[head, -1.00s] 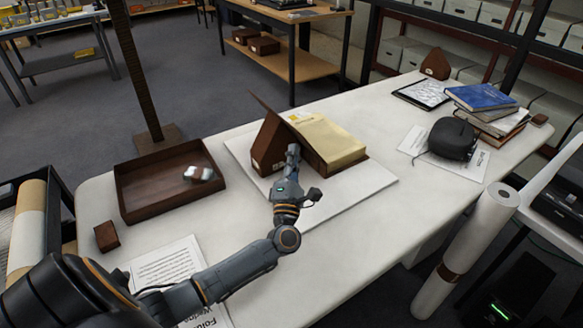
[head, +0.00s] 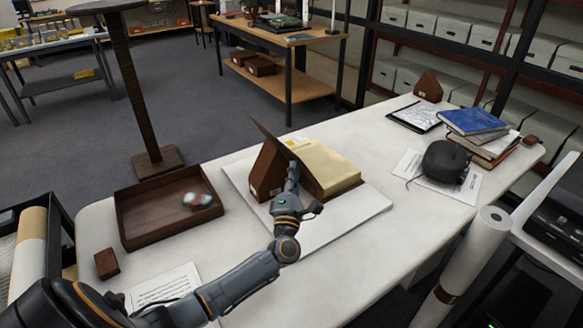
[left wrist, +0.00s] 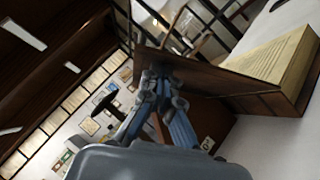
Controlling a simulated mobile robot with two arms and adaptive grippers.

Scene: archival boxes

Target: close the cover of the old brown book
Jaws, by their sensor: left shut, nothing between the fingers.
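The old brown book (head: 328,168) lies on a white board on the table, its cream page block uncovered. Its brown cover (head: 270,135) stands raised and tilted on the left of the pages, by a brown wedge-shaped block (head: 268,177). The cover also shows in the left wrist view (left wrist: 240,88), just beyond the fingers, with the page edges (left wrist: 275,70) to its right. My left gripper (head: 293,170) is shut and empty, its fingertips up against or very close to the cover; contact cannot be told. My right gripper is not in view.
A brown tray (head: 122,218) and a small brown block (head: 107,264) are left of the book. A dark grey bag-like object (head: 443,161), stacked books (head: 473,121) and a framed sheet (head: 413,117) lie right. A white roll (head: 465,260) stands at the front right.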

